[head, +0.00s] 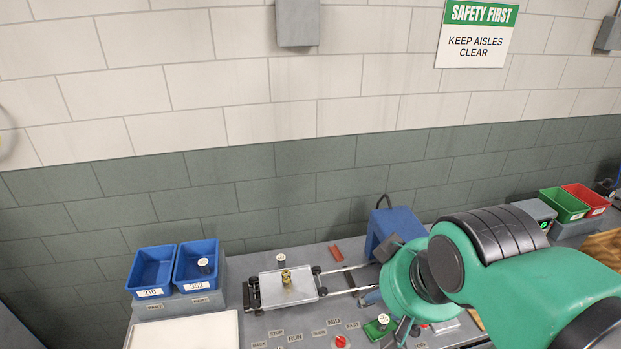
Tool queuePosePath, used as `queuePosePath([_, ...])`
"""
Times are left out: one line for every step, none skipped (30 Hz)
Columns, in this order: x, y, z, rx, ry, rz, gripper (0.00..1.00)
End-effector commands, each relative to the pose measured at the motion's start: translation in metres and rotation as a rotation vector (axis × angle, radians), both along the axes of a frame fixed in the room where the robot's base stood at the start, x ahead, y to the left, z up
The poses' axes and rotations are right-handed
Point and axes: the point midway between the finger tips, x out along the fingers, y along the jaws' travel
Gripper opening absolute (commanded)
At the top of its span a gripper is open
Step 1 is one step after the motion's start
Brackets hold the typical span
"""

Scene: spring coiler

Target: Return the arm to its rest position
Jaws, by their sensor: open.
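My green and black arm reaches in from the right in the head view. My gripper (391,291) is at the arm's end, over the right part of the grey machine bench (270,325). It is partly hidden by my green wrist. Its grey fingers show apart above and below the wrist, and I see nothing between them. A blue machine housing (398,219) stands just behind it.
A silver carriage plate (288,288) with a brass piece (286,277) sits on rails left of my gripper. Blue bins (152,268) stand further left. A green bin (565,204) and a red bin (586,198) stand at the right. A tiled wall is behind.

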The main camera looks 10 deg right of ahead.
Motion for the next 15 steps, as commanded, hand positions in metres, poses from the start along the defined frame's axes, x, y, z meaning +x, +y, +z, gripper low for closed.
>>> queuePosePath([0.000, 0.000, -0.009, 0.000, 0.000, 0.000, 0.46])
queuePosePath([0.000, 0.000, -0.012, 0.000, 0.000, 0.000, 0.46])
queuePosePath([0.000, 0.000, -0.018, 0.000, 0.000, 0.000, 0.46])
queuePosePath([0.000, 0.000, -0.022, 0.000, 0.000, 0.000, 0.46])
queuePosePath([0.000, 0.000, -0.027, 0.000, 0.000, 0.000, 0.46])
queuePosePath([0.000, 0.000, -0.034, 0.000, 0.000, 0.000, 0.46])
queuePosePath([0.000, 0.000, -0.040, 0.000, 0.000, 0.000, 0.46])
queuePosePath([0.000, 0.000, -0.045, 0.000, 0.001, 0.000, 0.46])
queuePosePath([0.000, 0.000, -0.053, 0.000, 0.001, 0.000, 0.46])
queuePosePath([0.000, 0.000, -0.059, 0.000, 0.001, 0.000, 0.46])
queuePosePath([0.000, 0.000, -0.065, 0.000, 0.001, 0.000, 0.46])
queuePosePath([0.000, 0.000, -0.072, 0.000, 0.001, 0.000, 0.46])
queuePosePath([0.000, 0.000, -0.078, 0.000, 0.001, 0.000, 0.46])
queuePosePath([0.000, 0.000, -0.083, 0.000, 0.000, 0.000, 0.46])
queuePosePath([0.000, 0.000, -0.090, 0.000, 0.000, 0.000, 0.46])
